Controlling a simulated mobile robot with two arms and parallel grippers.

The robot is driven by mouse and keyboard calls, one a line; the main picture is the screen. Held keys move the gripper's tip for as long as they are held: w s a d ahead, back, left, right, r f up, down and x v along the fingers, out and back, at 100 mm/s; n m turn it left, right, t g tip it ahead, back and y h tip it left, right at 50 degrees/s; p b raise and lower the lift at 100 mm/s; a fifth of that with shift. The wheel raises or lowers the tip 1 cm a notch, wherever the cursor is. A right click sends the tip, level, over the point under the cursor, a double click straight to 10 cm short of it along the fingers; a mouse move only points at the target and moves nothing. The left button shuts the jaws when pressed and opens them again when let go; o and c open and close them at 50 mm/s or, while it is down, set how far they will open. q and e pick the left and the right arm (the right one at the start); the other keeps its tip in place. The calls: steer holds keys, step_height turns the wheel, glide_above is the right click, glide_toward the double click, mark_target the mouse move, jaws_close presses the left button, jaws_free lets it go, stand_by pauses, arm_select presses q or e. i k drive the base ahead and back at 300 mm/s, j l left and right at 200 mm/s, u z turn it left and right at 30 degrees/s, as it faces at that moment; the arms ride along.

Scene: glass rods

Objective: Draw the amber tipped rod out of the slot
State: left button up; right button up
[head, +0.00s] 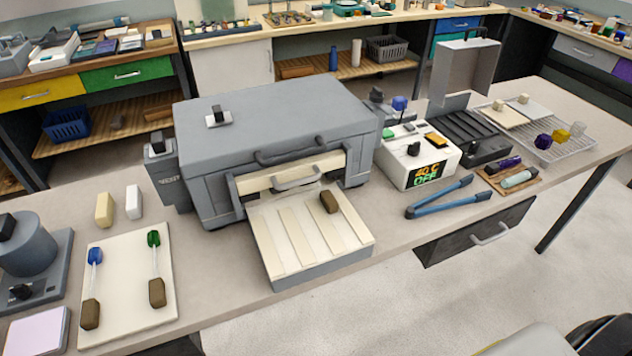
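A grey box-shaped furnace (275,118) stands on the bench with its front slot open. A cream grooved tray (288,240) extends out from below the slot. A brown handle block (329,201) sits on the tray's right side, near the slot. No amber tip shows, and I cannot tell whether a rod runs from this block into the slot. On a cream board (126,262) at left lie a blue tipped rod (95,272) and a green tipped rod (155,262), each with a brown handle end. Neither of my grippers is in view.
Right of the furnace stand a white control box (408,165) reading "40 C OFF", blue tongs (440,197) and a wire rack (560,143). A grey round device (25,245) stands far left. Bench space between board and tray is clear. A drawer (480,235) hangs below.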

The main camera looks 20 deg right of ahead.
mark_target(330, 203)
steer(key=i+l, duration=0.1)
steer(key=l, duration=1)
steer(key=i+l+u, duration=0.15)
steer(key=l, duration=0.9)
